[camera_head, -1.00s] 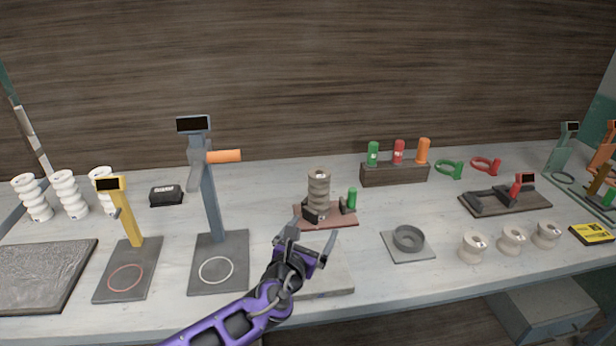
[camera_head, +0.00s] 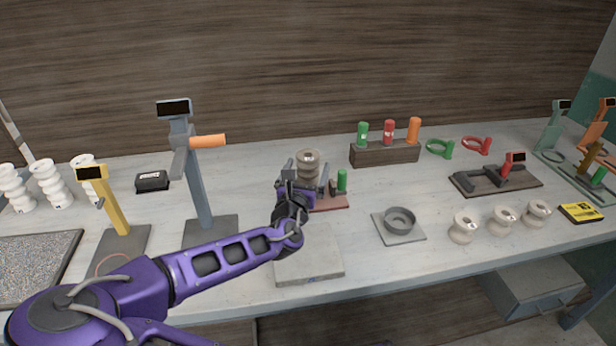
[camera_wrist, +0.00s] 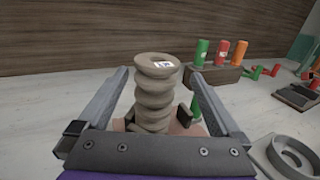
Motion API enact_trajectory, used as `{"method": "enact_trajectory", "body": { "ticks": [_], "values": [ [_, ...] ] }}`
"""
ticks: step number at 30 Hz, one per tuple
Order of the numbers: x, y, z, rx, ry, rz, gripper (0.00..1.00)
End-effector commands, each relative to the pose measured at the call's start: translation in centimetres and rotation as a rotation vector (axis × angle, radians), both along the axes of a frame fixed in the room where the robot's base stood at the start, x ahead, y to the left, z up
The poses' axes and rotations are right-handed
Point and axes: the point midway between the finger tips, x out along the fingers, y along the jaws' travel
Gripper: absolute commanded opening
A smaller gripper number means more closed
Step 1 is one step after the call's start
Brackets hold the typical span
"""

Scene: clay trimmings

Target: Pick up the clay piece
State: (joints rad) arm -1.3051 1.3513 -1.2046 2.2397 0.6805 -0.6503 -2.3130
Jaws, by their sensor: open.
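The clay piece (camera_head: 308,160) is a grey-brown ribbed column standing upright on a reddish board (camera_head: 335,202). It also shows in the wrist view (camera_wrist: 154,95), with a small white label on its top. My gripper (camera_head: 307,176) is open, with one finger to each side of the clay piece. In the wrist view the open fingers (camera_wrist: 159,74) frame the column, with visible space on both sides. The lower part of the column is hidden behind my gripper in the head view. I cannot tell how deep the column is between the fingers.
A green cylinder (camera_head: 342,180) stands close to the right of the column. A grey slab (camera_head: 310,268) lies in front. A tall grey stand (camera_head: 197,180) is at the left. A grey round dish (camera_head: 399,220) and several pale spools (camera_head: 463,227) are at the right.

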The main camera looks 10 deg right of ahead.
Motion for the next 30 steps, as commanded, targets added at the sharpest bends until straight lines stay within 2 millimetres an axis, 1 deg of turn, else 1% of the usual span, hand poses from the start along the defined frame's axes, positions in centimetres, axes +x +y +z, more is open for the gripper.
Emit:
{"method": "enact_trajectory", "body": {
  "ticks": [1,8,15,18,26,27,29,30],
  "values": [
    [0.6,-0.2,0.0,0.002,-0.001,0.0,1.0],
    [1.8,-0.7,0.1,0.002,-0.001,0.0,1.0],
    [5.1,-1.7,0.1,0.003,-0.001,-0.001,1.0],
    [5.9,-2.0,0.1,0.002,-0.001,0.0,1.0],
    [6.3,-2.1,0.1,0.0,0.0,0.001,1.0],
    [6.2,-2.1,0.1,0.0,0.0,0.001,0.98],
    [6.2,-2.1,0.1,0.0,0.0,0.001,0.87],
    [6.2,-2.1,0.1,0.0,0.0,0.001,0.8]
  ]
}}
